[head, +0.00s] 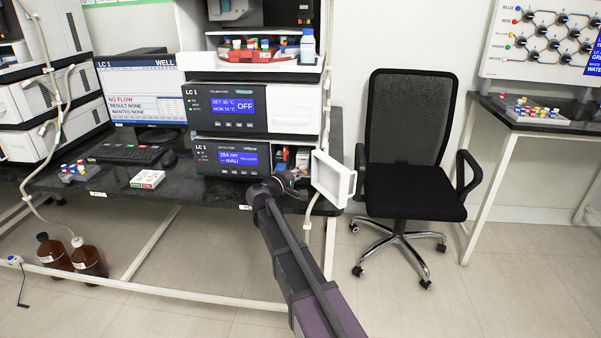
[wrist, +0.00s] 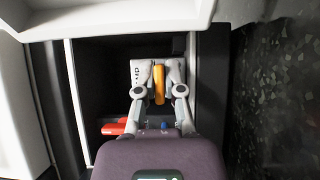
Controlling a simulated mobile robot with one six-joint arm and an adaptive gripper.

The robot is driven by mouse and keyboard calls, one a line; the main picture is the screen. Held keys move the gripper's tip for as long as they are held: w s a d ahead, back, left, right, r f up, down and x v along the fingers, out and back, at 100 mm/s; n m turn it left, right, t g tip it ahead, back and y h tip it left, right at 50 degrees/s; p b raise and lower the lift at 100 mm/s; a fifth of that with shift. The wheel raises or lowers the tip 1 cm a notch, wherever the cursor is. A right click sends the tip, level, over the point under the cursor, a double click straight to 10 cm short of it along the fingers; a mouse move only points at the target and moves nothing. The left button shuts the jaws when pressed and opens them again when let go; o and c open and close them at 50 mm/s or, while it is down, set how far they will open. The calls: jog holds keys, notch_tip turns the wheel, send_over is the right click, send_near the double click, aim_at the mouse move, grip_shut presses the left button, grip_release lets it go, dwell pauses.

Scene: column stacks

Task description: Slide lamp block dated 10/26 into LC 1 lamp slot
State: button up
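In the wrist view, a white lamp block with an orange grip bar (wrist: 158,84) sits at the dark open bay of the LC 1 detector. Dark characters show on its left side, partly hidden, and I cannot read the full date. My gripper (wrist: 158,78) has one finger on each side of the orange bar and looks closed on it. In the head view my gripper (head: 288,180) is in front of the LC 1 detector (head: 232,157), at the open bay on its right. The block and the lamp slot cannot be made out there.
The detector's white door (head: 334,178) hangs open right of my gripper. Red and blue items (wrist: 113,128) lie low in the bay. A small white-and-red box (head: 147,179) and a vial rack (head: 78,173) stand on the bench. An office chair (head: 412,150) is at right.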

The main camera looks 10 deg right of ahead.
jog(key=o, duration=0.4)
jog(key=shift+o, duration=0.2)
jog(key=shift+v, duration=3.8)
jog(key=shift+s, duration=0.15)
